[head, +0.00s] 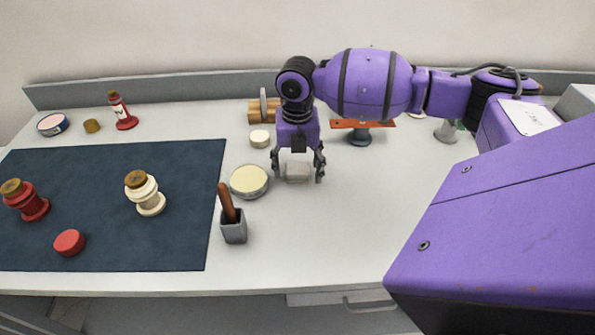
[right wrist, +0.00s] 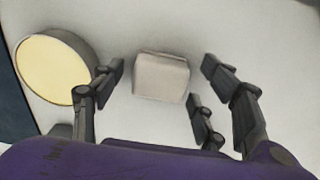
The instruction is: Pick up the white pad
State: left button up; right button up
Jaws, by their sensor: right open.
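The white pad (head: 298,172) is a small off-white block with rounded edges lying on the light worktop. In the head view it sits between the fingers of my right gripper (head: 299,175). In the right wrist view the pad (right wrist: 161,76) lies ahead of the spread fingers of the right gripper (right wrist: 165,85), with gaps on both sides. The right gripper is open and holds nothing. Its height above the worktop is hard to tell. My left gripper is not in view.
A round tin with a cream top (head: 249,181) stands just left of the right gripper. A grey cup with a brown handle (head: 233,228) is nearer the front. A dark mat (head: 110,200) with red and cream bushings covers the left side. The worktop right of the pad is clear.

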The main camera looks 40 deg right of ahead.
aim_at(297, 167)
jog(key=shift+c, duration=0.5)
jog(key=c, duration=1)
jog(key=shift+c, duration=0.2)
jog(key=shift+r, duration=0.1)
jog(key=shift+r, duration=0.5)
notch_tip(297, 167, up, 2)
jog(key=shift+a+r, duration=0.1)
jog(key=shift+r, duration=0.1)
jog(key=s+a+r, duration=0.8)
jog(key=a+r, duration=0.1)
jog(key=a, duration=0.2)
jog(key=shift+r+p, duration=0.2)
jog(key=shift+p, duration=0.15)
